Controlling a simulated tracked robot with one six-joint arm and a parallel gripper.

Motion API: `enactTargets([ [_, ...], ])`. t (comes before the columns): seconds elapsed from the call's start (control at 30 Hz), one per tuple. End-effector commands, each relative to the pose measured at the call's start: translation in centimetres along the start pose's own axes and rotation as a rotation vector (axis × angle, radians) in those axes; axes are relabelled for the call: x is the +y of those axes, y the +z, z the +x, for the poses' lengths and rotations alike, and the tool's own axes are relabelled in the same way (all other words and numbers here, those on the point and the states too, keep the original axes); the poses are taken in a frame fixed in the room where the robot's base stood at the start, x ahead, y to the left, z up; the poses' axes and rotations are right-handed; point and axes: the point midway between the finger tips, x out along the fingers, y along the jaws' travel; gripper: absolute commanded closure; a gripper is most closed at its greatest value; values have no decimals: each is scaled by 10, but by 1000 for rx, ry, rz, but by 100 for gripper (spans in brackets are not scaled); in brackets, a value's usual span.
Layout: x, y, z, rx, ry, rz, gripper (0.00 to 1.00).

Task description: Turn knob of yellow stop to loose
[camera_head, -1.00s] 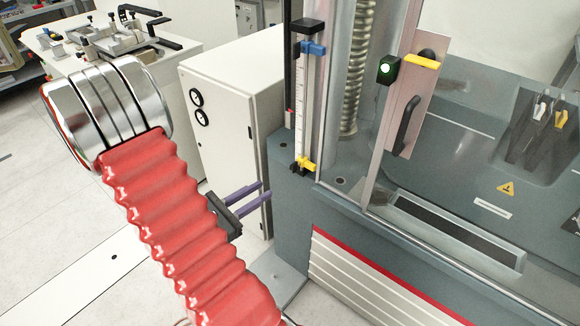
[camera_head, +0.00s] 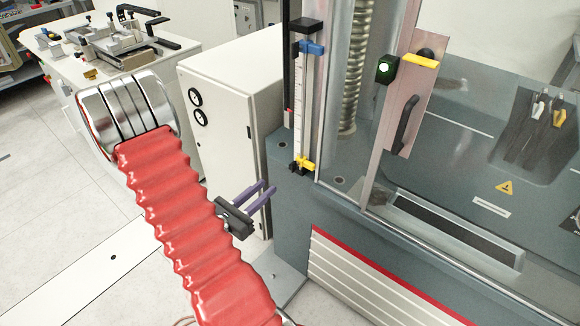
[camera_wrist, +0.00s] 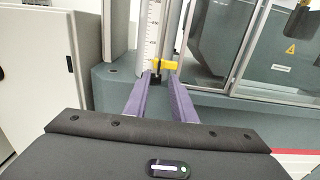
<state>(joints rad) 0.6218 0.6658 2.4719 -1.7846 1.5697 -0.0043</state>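The yellow stop (camera_head: 303,165) sits low on the white vertical scale (camera_head: 299,110) at the front left of the testing machine, with a black knob (camera_head: 295,171) at its left in the head view. In the wrist view the yellow stop (camera_wrist: 165,64) shows just beyond the fingertips, with its black part (camera_wrist: 155,78) between them in the picture. My gripper (camera_head: 269,190) has purple fingers, open and empty, below and left of the stop and apart from it. In the wrist view my gripper (camera_wrist: 159,76) points at the stop. Whether the knob is tight or loose cannot be told.
A blue stop (camera_head: 313,48) is high on the same scale. The machine's glass door with a dark handle (camera_head: 405,125) stands to the right. A white cabinet (camera_head: 222,130) is behind my gripper. A grey machine housing (camera_head: 290,215) lies below the scale.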

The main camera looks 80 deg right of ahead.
Motion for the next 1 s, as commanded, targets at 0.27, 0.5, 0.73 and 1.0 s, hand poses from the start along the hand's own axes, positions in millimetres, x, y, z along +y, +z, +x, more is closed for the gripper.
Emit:
enactTargets([
  [0.27,-1,0,29,0,-4,2,77],
  [0.5,-1,0,55,0,-4,1,77],
  [0.73,-1,0,81,0,-4,2,77],
  [1.0,-1,0,112,0,-3,1,77],
])
